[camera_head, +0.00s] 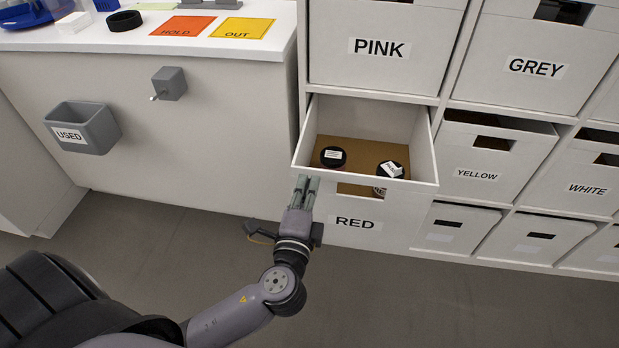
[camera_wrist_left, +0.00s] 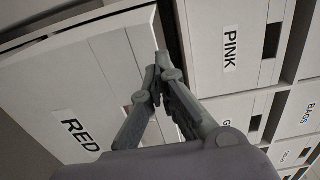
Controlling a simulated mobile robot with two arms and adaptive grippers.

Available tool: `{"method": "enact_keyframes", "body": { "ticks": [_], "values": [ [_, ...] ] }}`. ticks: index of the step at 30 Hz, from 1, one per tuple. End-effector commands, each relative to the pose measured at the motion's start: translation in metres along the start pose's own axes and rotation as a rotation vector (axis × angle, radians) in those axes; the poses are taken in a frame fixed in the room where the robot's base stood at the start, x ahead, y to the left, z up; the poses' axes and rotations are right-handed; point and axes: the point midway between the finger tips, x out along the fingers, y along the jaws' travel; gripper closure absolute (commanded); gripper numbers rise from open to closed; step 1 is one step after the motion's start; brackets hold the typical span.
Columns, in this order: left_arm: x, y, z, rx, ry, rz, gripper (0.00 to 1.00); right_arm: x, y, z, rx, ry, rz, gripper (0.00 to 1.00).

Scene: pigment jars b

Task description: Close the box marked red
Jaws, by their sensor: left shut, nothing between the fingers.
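The box marked RED (camera_head: 395,205) is pulled out of the shelf in the head view, and its inside shows. Two jars with dark lids, a left one (camera_head: 333,156) and a right one (camera_head: 390,169), stand in it. My left gripper (camera_head: 306,182) is shut and empty at the left end of the box's front, by its upper left corner. In the left wrist view the shut fingers (camera_wrist_left: 158,75) lie over the RED front (camera_wrist_left: 90,95) near its edge; I cannot tell whether they touch it. My right gripper is not in view.
The PINK box (camera_head: 375,75) is above, and the YELLOW box (camera_head: 490,165) is to the right. A white counter with an orange HOLD mat (camera_head: 183,25) and a grey USED bin (camera_head: 85,127) is at left. The floor in front is clear.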

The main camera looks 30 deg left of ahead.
Motion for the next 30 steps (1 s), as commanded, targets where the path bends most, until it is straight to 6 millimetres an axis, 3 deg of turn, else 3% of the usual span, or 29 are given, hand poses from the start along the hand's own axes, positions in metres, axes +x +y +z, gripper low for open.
{"method": "enact_keyframes", "body": {
  "ticks": [6, 22, 26, 30],
  "values": [
    [0.019, 0.001, 0.000, 0.002, 0.000, 0.001, 1.00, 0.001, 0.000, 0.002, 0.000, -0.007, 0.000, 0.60],
    [0.026, 0.000, 0.000, 0.001, 0.000, 0.000, 1.00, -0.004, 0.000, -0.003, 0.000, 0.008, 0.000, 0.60],
    [0.039, -0.001, 0.000, 0.000, 0.000, 0.000, 1.00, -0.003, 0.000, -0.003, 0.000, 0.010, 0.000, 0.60],
    [0.065, -0.001, 0.000, -0.001, -0.002, -0.002, 1.00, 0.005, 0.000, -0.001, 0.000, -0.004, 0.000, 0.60]
  ]
}}
